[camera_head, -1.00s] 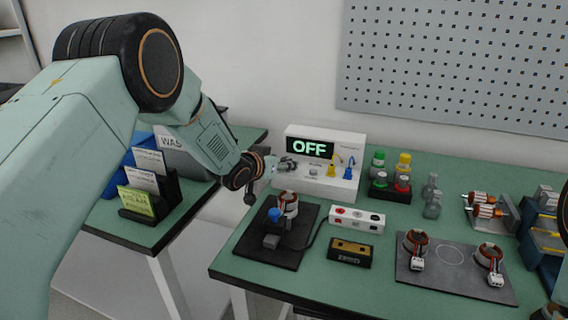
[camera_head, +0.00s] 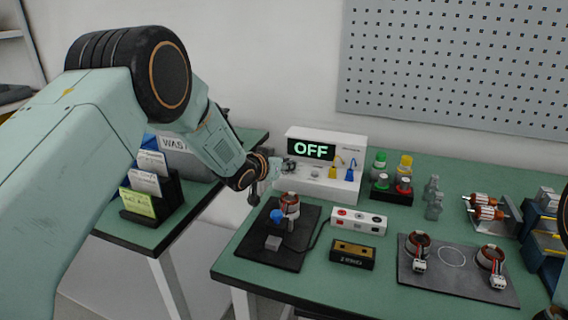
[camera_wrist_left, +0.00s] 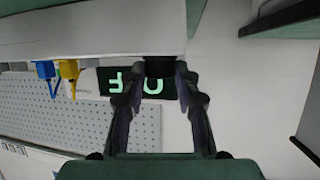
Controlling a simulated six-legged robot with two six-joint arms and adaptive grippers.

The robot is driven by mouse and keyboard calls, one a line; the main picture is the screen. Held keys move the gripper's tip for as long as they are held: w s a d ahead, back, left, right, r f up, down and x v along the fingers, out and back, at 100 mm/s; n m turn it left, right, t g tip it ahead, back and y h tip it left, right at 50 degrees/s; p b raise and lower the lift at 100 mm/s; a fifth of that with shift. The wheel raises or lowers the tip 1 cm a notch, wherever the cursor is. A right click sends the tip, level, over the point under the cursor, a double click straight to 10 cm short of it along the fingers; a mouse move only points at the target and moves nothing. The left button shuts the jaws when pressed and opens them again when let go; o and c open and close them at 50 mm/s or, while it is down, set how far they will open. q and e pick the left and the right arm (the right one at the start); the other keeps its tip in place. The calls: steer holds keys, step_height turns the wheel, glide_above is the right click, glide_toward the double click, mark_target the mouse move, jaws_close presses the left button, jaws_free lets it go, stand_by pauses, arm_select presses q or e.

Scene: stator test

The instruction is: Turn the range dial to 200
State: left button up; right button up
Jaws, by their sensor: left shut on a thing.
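The tester (camera_head: 341,150) is a white box at the back left of the green bench, and its display (camera_head: 311,149) reads OFF. In the left wrist view the display (camera_wrist_left: 150,86) is upside down and partly covered by my fingers. My left gripper (camera_head: 288,165) is at the left of the tester's front, below the display. The wrist view shows its fingertips (camera_wrist_left: 162,70) closed around the dark range dial (camera_wrist_left: 160,66). The dial's markings are hidden, so its pointer direction cannot be told. My right gripper is not in view.
A yellow plug (camera_head: 333,172) and a blue plug (camera_head: 350,174) sit in the tester, right of the gripper. A stator fixture on a black plate (camera_head: 262,253) stands in front.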

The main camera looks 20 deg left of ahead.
arm_select(q)
jaws_close()
